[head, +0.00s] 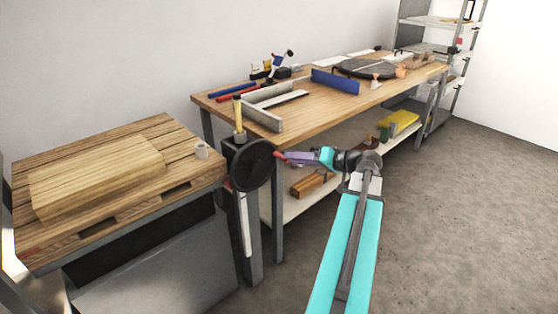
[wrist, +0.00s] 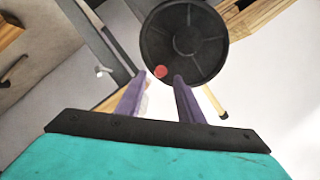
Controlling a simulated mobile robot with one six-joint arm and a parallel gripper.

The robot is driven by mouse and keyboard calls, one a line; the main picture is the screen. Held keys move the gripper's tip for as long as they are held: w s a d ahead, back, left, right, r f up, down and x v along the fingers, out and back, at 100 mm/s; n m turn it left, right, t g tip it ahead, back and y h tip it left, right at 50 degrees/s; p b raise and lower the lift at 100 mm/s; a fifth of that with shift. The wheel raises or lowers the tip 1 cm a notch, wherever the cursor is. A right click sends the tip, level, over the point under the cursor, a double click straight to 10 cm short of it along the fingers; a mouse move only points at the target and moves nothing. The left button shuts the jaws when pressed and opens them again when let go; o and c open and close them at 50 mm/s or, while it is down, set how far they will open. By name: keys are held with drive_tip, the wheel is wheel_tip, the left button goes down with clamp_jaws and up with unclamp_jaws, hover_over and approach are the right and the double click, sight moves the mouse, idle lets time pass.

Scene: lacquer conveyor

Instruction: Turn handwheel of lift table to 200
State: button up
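The lift table (head: 205,178) stands at the left, with a slatted wooden top. Its black handwheel (head: 250,165) is mounted at the right front corner and fills the upper middle of the wrist view (wrist: 185,42). A red knob (wrist: 160,71) shows near the wheel's rim. My gripper (head: 286,157) is in front of the wheel. In the wrist view, its two purple fingers (wrist: 161,76) are spread, with the red knob lined up between their tips. I cannot tell whether they touch it. No number or scale is readable.
A workbench (head: 300,118) with tools stands close behind my gripper. The floor (head: 455,215) at the right is clear.

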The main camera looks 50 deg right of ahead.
drive_tip(key=shift+x, duration=3.05)
